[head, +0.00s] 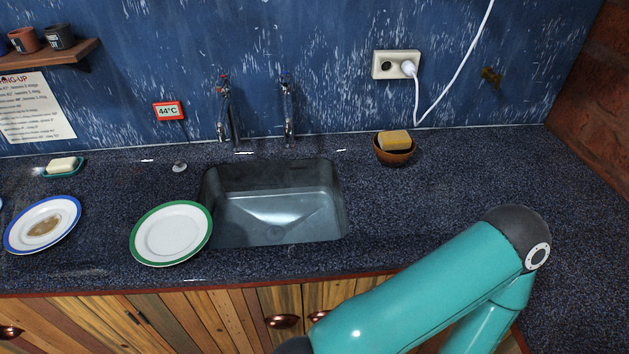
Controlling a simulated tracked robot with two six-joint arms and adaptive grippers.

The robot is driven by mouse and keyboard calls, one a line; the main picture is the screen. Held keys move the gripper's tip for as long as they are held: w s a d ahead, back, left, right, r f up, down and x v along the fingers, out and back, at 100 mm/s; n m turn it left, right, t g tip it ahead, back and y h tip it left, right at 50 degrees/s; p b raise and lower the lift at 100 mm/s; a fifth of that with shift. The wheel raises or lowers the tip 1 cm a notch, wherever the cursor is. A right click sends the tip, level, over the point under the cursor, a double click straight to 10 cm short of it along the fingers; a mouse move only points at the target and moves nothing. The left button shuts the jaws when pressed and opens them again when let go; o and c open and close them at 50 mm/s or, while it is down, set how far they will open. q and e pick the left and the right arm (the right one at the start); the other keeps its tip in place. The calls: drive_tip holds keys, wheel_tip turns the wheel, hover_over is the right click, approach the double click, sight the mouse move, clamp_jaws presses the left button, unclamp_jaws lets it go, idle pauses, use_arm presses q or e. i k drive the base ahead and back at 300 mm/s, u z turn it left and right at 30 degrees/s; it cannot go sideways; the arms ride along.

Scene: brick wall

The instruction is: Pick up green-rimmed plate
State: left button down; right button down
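The green-rimmed plate (171,233) is white inside and looks clean. It lies on the dark speckled counter just left of the sink, its right edge at or slightly over the sink's left rim. One teal arm of mine crosses the lower right of the head view, bent at a dark elbow joint. No gripper fingers show in this view, and nothing touches the plate.
The sink (318,222) is empty, with two taps behind it. A blue-rimmed plate (66,214) with a brown stain lies at the left. A soap dish (76,169) and a brown bowl with a sponge (394,155) stand farther back. The right counter is clear.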

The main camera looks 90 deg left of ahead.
sight(171, 233)
drive_tip(key=z, duration=0.5)
drive_tip(key=i, duration=0.15)
drive_tip(key=u, duration=2.85)
drive_tip(key=k, duration=0.6)
drive_tip(key=u, duration=0.1)
drive_tip(key=i, duration=0.5)
drive_tip(key=z, duration=0.25)
drive_tip(key=k, duration=0.5)
drive_tip(key=u, duration=0.25)
drive_tip(key=i, duration=0.45)
drive_tip(key=u, duration=0.05)
